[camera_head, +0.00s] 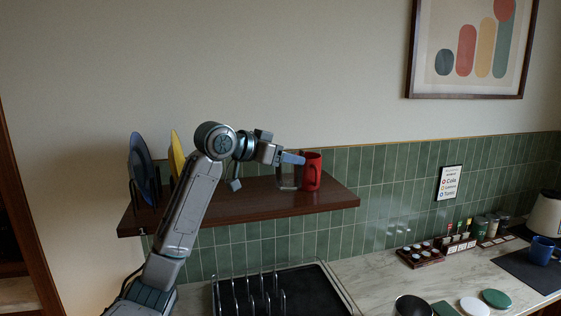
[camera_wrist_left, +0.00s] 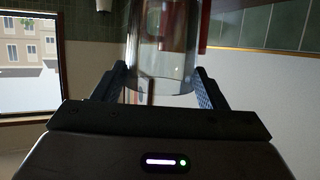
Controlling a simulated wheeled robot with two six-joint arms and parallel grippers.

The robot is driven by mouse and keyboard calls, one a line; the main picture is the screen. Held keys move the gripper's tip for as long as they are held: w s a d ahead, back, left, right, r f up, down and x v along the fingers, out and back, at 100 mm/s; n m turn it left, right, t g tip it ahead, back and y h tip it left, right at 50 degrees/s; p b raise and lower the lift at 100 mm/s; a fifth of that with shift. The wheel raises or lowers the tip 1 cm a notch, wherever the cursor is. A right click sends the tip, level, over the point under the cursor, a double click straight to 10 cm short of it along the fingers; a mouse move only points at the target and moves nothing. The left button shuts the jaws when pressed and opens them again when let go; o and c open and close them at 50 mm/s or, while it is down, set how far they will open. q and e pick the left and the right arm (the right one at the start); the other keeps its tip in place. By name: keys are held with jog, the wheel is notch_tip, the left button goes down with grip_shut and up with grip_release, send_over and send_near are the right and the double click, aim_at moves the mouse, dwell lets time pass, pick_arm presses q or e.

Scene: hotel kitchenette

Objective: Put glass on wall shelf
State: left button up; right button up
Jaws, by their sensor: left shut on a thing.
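The clear glass (camera_head: 286,180) is over the wall shelf (camera_head: 250,208), just left of the red mug (camera_head: 312,172). My left gripper (camera_head: 291,158) is shut on the glass near its upper part. In the left wrist view the glass (camera_wrist_left: 163,50) sits between the two fingers of my left gripper (camera_wrist_left: 160,88). The glass looks upright; I cannot tell whether its base touches the shelf. My right gripper is not in view.
A blue plate (camera_head: 142,167) and a yellow plate (camera_head: 176,152) stand upright at the shelf's left end. The shelf's right end past the mug is bare. Below are a black dish rack (camera_head: 300,290) and a counter with small jars, coasters and a blue mug (camera_head: 541,250).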

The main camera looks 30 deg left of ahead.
aim_at(280, 168)
pick_arm(q)
jog(key=shift+w+a, duration=0.2)
jog(key=shift+a, duration=0.05)
jog(key=shift+w+a+r, duration=0.1)
jog(key=shift+a, duration=0.15)
jog(key=f+p, duration=0.1)
jog(key=a+f+p, duration=0.1)
jog(key=f, duration=0.1)
jog(key=shift+w+f, duration=0.1)
jog(key=shift+d+f, duration=0.1)
jog(key=shift+f, duration=0.2)
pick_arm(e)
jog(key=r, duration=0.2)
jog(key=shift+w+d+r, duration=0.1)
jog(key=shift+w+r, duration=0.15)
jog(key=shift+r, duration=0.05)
pick_arm(q)
jog(key=o, duration=1.1)
jog(key=shift+f, duration=0.1)
jog(key=shift+o, duration=0.2)
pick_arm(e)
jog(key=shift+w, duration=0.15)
